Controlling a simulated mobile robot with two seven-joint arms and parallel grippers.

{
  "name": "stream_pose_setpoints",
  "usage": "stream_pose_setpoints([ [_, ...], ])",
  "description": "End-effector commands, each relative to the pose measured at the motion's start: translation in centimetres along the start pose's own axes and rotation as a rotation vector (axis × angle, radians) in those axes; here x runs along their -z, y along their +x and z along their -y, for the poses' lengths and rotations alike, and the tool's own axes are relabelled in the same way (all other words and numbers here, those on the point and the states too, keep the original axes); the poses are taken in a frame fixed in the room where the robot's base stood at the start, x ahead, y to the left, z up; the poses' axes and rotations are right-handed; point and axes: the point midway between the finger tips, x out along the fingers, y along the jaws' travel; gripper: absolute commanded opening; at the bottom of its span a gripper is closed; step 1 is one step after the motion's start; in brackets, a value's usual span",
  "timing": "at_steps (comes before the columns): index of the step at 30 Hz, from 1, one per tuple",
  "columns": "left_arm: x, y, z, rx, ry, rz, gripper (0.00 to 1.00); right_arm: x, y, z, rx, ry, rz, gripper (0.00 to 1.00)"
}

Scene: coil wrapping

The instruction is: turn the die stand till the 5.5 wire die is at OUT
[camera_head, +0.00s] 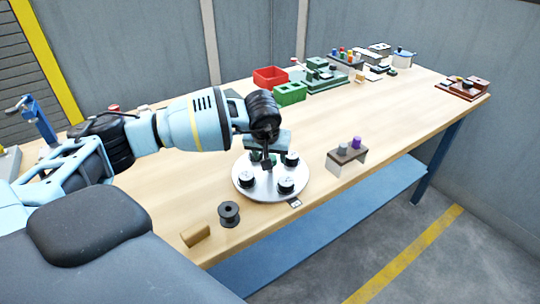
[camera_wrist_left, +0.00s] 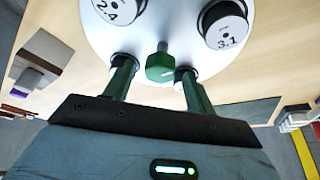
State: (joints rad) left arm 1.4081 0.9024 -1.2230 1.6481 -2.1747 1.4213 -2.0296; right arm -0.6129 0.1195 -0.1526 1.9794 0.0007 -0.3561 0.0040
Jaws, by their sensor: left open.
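The die stand is a round pale plate (camera_head: 263,194) on the near part of the bench, with several black-sided dies with white tops around it. In the left wrist view, dies marked 2.4 (camera_wrist_left: 119,10) and 3.1 (camera_wrist_left: 226,27) are readable; I cannot make out a 5.5. A green hexagonal knob (camera_wrist_left: 160,68) stands near the fingers. My left gripper (camera_head: 267,163) is over the stand, pointing down; its open fingers (camera_wrist_left: 154,70) lie on either side of the knob, with no clear contact. A small tag (camera_head: 295,203) sits at the plate's front edge, its lettering unreadable.
A block with grey and purple knobs (camera_head: 347,158) stands right of the stand. A black spool (camera_head: 229,214) and a brown block (camera_head: 195,235) are near the front edge. Red (camera_head: 270,76) and green (camera_head: 290,93) bins stand behind. The bench's right middle is clear.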

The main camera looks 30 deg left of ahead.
Motion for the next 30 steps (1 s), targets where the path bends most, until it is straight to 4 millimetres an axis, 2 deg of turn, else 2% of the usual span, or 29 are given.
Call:
stream_pose_setpoints([
  [11, 0.02, 0.54, -0.01, -0.001, 0.0, -0.001, 0.54, 0.03, 0.01, -0.01, 0.0, 0.0, -0.001, 0.36],
  [23, 0.03, 0.51, 0.02, 0.0, 0.0, -0.001, 0.02, 0.09, 0.04, 0.1, -0.001, 0.005, -0.002, 0.36],
  [30, 0.09, 0.56, -0.09, 0.0, -0.001, -0.001, 0.0, 0.02, 0.08, 0.22, -0.001, 0.01, -0.001, 0.36],
])
